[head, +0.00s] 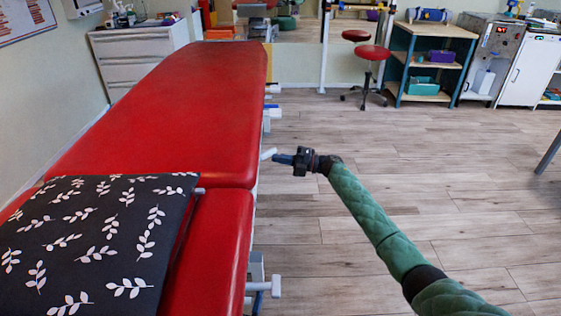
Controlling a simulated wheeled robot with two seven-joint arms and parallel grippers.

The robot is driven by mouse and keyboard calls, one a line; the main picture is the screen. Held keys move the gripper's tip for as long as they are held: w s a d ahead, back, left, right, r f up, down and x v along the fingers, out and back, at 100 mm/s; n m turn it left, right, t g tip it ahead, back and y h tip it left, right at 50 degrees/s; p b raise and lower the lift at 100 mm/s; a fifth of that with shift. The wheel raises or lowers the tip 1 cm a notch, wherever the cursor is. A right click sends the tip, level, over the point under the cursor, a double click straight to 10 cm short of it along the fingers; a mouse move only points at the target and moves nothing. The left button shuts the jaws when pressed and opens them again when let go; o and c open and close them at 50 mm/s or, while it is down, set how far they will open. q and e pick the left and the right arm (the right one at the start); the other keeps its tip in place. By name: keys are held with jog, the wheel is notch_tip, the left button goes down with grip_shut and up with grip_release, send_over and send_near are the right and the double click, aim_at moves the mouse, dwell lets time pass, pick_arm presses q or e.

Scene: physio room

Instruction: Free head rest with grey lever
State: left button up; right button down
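A long red treatment table (165,110) runs away from me on the left. Its near section (222,245), split off by a gap, is partly covered by a black pillow with white leaves (90,240). A short light grey lever (267,154) sticks out from the table's right side close to that gap. My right gripper (278,158) points left with its dark fingertips at the lever's outer end. I cannot tell whether the fingers touch it or how far apart they are. My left gripper is out of view.
More light levers jut from the table's right side, one near the front (265,286) and others farther back (272,107). Wooden floor (420,170) to the right is clear. Red stools (372,53), a shelf unit (432,60) and white cabinets (530,70) stand at the back.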

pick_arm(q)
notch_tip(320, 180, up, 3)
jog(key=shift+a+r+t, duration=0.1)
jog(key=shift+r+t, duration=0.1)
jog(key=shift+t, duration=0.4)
pick_arm(e)
jog(key=shift+w+r, duration=0.25)
